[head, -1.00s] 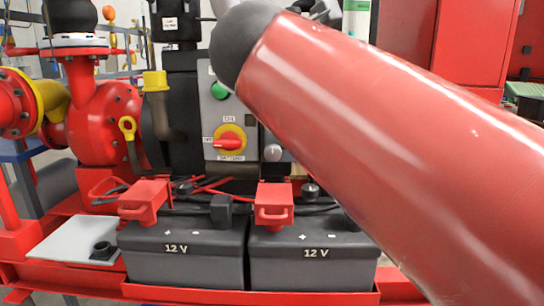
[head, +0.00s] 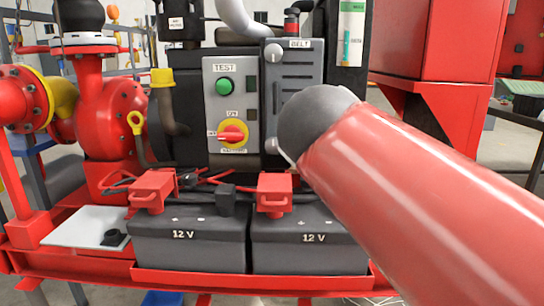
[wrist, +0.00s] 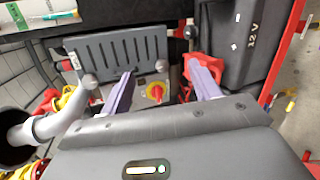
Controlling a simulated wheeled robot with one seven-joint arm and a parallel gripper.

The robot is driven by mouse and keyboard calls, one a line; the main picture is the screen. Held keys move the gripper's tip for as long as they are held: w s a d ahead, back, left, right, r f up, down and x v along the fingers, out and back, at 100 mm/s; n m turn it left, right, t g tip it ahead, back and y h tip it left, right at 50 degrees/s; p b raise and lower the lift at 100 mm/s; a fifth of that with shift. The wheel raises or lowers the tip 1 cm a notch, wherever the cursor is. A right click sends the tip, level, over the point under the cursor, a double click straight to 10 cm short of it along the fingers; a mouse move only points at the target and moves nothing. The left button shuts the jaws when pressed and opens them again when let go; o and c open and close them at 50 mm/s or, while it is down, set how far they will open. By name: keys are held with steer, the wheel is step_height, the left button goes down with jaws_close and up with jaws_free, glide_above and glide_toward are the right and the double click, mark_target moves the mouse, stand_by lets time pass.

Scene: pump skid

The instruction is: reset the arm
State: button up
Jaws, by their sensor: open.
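My gripper (wrist: 160,88) shows in the wrist view with its two purple fingers spread apart and nothing between them. Beyond the fingers are the red-and-yellow battery switch (wrist: 156,91) and a grey slotted belt cover. In the head view my arm crosses the right side, a red link with a dark rounded joint; the gripper is out of that view. The grey control panel (head: 229,75) stands upright left of the arm, with a green TEST button (head: 224,86) and a red switch knob on a yellow disc (head: 233,132).
Two 12 V batteries (head: 190,250) with red terminal covers (head: 152,189) sit in a red tray below the panel. A red pump (head: 113,115) and pipes stand at left. A red cabinet (head: 435,40) stands at back right. A white plate (head: 75,228) lies left of the batteries.

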steer(key=s+d+f+m+g, duration=0.2)
steer(key=s+f+m, duration=0.3)
steer(key=f, duration=0.4)
steer(key=s+d+f+m+g+y, duration=0.1)
steer(key=s+d+f+m+g, duration=0.2)
steer(key=s+f+m, duration=0.3)
steer(key=s+d+f+m+g+y, duration=0.1)
steer(key=s+d+f+m+g, duration=0.2)
steer(key=f, duration=1.1)
steer(key=s+m, duration=0.3)
steer(key=m, duration=0.1)
